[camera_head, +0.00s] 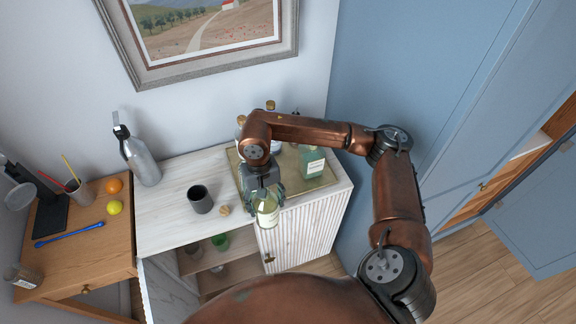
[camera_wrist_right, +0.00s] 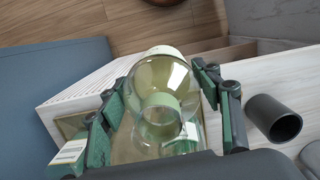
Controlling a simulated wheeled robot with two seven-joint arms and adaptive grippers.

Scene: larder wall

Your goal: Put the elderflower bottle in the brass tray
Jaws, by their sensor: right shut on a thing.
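A pale yellow-green glass bottle (camera_head: 267,213) with a light label, which I take for the elderflower bottle, is held in my right gripper (camera_head: 264,190). In the right wrist view the bottle (camera_wrist_right: 160,82) sits between the two fingers, which press on its sides. In the head view it shows over the front edge of the cabinet top, in front of the brass tray (camera_head: 293,188); its exact height is hard to tell. A green labelled bottle (camera_head: 312,164) stands on the tray's right side. My arm hides part of the tray. My left gripper is out of view.
Other bottles (camera_head: 270,135) stand at the tray's back. A grey metal bottle (camera_head: 140,160) stands further left. The open shelf below holds glasses.

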